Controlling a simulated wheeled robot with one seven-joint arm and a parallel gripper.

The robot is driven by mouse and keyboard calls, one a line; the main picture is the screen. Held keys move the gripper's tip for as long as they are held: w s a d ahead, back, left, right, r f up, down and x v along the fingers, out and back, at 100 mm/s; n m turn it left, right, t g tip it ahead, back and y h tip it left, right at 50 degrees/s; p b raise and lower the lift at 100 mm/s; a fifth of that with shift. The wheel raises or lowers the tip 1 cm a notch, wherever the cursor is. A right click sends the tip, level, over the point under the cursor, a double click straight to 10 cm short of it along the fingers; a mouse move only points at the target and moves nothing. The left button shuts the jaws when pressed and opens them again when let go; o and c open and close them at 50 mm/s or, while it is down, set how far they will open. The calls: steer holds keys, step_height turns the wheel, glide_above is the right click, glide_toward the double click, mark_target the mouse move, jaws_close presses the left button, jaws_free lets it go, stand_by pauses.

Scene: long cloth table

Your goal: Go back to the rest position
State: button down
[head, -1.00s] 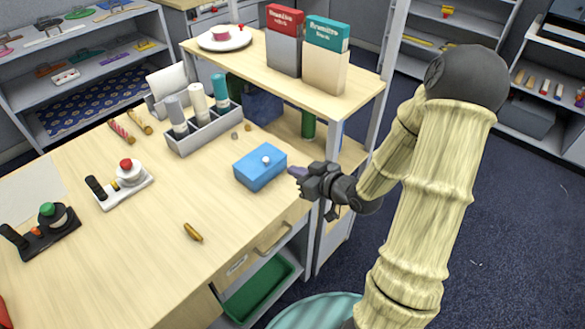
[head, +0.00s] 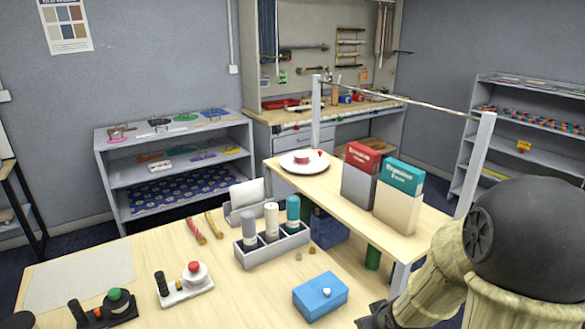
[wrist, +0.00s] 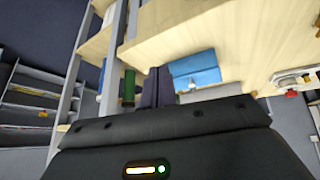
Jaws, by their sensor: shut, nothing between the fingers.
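My gripper (wrist: 158,72) shows in the wrist view as two dark fingers lying side by side, shut and empty. In the head view only a dark part of it shows at the bottom edge, right of the blue box (head: 320,296), and its fingertips cannot be made out there. The blue box with a white knob sits on the wooden table. It also shows in the wrist view (wrist: 196,67), beyond the fingertips and a little to the right, apart from them. My arm fills the lower right of the head view.
A grey holder (head: 262,254) with several cylinders stands behind the blue box. A raised wooden shelf (head: 345,193) on the right carries a red-topped box (head: 360,178), a teal-topped box (head: 398,196) and a white plate (head: 304,168). Button stands (head: 187,285) are at front left.

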steer(key=s+a+r+m+g+p, duration=0.2)
steer(key=s+r, duration=0.4)
steer(key=s, duration=0.3)
steer(key=shift+s+a+r+m+g, duration=0.15)
steer(key=shift+a+m+g, duration=0.35)
steer(key=shift+g, duration=0.4)
